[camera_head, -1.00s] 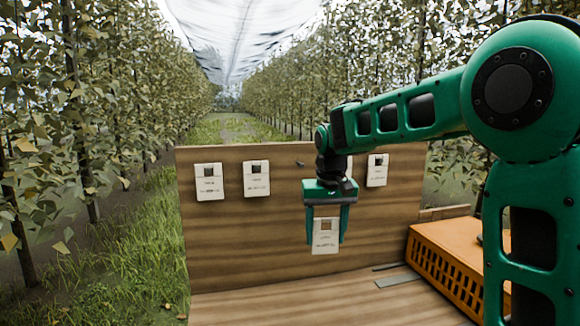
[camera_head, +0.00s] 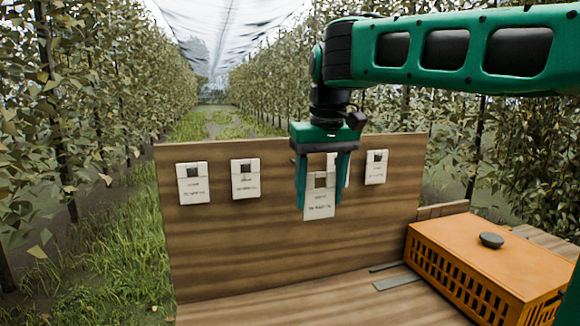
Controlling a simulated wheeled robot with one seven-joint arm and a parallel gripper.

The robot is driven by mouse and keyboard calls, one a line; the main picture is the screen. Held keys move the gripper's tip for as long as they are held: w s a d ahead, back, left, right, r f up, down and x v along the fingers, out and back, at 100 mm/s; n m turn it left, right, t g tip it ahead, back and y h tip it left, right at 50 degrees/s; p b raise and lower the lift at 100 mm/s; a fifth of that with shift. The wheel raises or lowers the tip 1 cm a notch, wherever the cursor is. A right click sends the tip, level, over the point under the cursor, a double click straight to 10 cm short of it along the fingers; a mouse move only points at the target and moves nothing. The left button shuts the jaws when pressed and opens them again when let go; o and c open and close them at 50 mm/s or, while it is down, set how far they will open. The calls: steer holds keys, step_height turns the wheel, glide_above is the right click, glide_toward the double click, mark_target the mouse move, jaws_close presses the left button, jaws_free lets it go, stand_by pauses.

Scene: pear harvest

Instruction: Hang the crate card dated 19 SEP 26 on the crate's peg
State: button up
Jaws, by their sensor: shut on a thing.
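My gripper (camera_head: 321,200) points down in front of the wooden board, shut on a white card (camera_head: 319,207) with a square hole near its top. The card hangs upright between the two green fingers, and its print is too small to read. Three other white cards show on the board: one at the far left (camera_head: 193,184), one left of the middle (camera_head: 245,179) and one at the right (camera_head: 376,167). A further pale card is partly hidden behind my gripper. The orange crate (camera_head: 455,284) stands at the lower right, apart from my gripper. I cannot make out the crate's peg.
The upright wooden board (camera_head: 230,247) stands at the back of a wooden deck (camera_head: 330,305). Flat grey strips (camera_head: 398,284) lie on the deck beside the crate. A dark round object (camera_head: 491,240) is on the crate's top. Leafy tree rows flank a grass lane.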

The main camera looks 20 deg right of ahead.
steer(key=w, duration=1.7)
steer(key=shift+w+f, duration=0.15)
steer(key=shift+w, duration=0.15)
steer(key=shift+d+f, duration=0.1)
steer(key=shift+f, duration=0.1)
steer(key=o, duration=1)
steer(key=shift+r, duration=0.1)
steer(key=r, duration=0.3)
steer(key=s+r, duration=0.1)
steer(key=r, duration=0.6)
steer(key=shift+s+r, duration=0.3)
steer(key=shift+s, duration=0.05)
